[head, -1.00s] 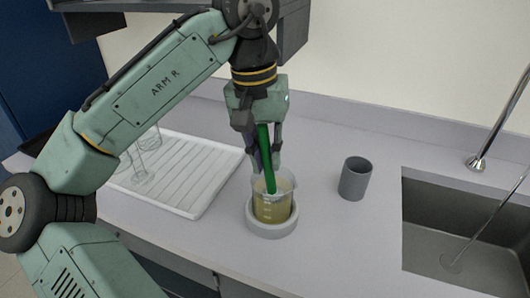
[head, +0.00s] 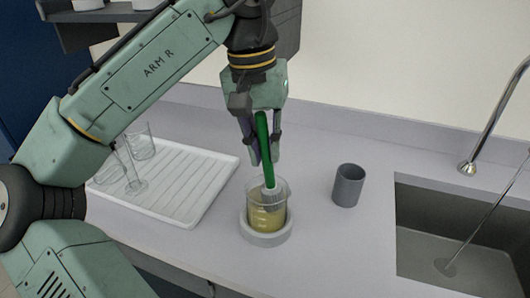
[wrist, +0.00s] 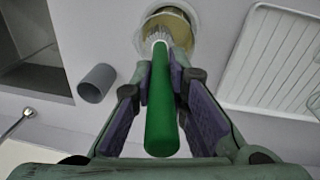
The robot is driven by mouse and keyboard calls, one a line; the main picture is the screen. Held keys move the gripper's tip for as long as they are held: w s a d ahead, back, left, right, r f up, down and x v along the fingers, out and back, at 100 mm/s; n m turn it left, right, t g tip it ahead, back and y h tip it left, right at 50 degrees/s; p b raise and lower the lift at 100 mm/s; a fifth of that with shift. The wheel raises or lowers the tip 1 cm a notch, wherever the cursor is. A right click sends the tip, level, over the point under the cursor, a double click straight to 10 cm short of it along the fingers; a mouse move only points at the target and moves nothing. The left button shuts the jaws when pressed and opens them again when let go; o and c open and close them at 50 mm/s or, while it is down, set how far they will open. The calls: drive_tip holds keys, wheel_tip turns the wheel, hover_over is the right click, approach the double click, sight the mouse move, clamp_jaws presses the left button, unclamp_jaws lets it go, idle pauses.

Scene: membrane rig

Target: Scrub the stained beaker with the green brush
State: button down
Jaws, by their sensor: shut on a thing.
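The stained beaker (head: 266,218) stands upright in a pale round holder (head: 266,239) on the counter, with a yellowish-brown stain on its lower part. My gripper (head: 262,160) is above the beaker and shut on the handle of the green brush (head: 264,145). The brush points down, and its pale bristle head (head: 272,197) is at the beaker's mouth, partly inside. In the wrist view the green handle (wrist: 161,105) lies between the purple finger pads, with the bristles over the beaker (wrist: 167,33). Whether the bristles touch the glass is not clear.
A grey cup (head: 348,185) stands to the right of the beaker. Further right are a sink (head: 450,250) and a tap (head: 490,115). A white ribbed drying rack (head: 185,180) with clear glassware (head: 138,145) is at the left. The counter between beaker and cup is clear.

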drive_tip(key=shift+f+b, duration=0.85)
drive_tip(key=shift+f, duration=1.05)
drive_tip(key=shift+a+r+p, duration=0.15)
drive_tip(key=shift+a+p, duration=0.25)
drive_tip(key=shift+p, duration=0.1)
drive_tip(key=shift+a, duration=0.2)
